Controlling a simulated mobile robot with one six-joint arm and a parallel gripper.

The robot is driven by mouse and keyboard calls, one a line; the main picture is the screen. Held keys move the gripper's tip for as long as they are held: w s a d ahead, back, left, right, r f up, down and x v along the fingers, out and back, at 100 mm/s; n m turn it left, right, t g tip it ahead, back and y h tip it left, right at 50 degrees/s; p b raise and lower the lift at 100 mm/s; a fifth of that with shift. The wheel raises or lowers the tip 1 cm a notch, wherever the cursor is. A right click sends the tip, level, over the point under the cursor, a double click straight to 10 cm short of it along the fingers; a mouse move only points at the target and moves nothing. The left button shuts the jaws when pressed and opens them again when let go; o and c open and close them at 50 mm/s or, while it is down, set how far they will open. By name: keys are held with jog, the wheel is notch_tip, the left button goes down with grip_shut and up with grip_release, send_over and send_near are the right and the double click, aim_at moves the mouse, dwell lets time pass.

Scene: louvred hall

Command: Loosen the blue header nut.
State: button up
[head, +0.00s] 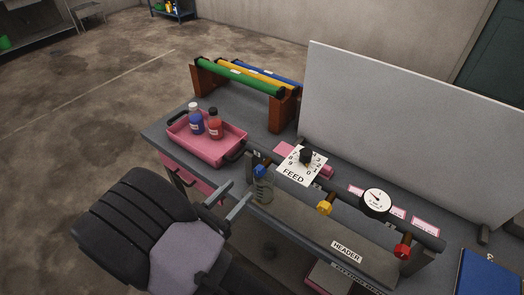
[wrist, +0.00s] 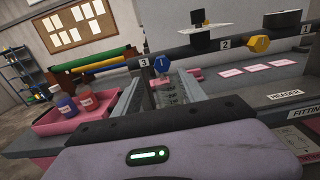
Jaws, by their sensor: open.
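The blue header nut (head: 261,170) sits at the left end of the dark header pipe, above a greyish fitting. In the wrist view the blue nut (wrist: 161,64) faces me, with a mark on its face and a "3" tag to its left. My gripper (head: 239,192) is open and empty, in front of the bench and short of the nut. In the wrist view the fingers of my gripper (wrist: 161,77) reach forward on either side, with the nut between and beyond their tips. I see no contact with the nut.
A yellow nut (head: 324,208) and a red nut (head: 402,250) sit further right on the header. A FEED dial plate (head: 301,165) and a round gauge (head: 376,201) stand behind. A pink tray (head: 222,149) with two bottles is left of the blue nut.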

aim_at(257, 173)
jog(key=b+x, duration=0.1)
jog(key=x, duration=0.7)
jog(key=shift+s+d, duration=0.2)
jog(key=shift+x, duration=0.95)
jog(key=shift+a, duration=0.1)
grip_shut()
dwell(0.4)
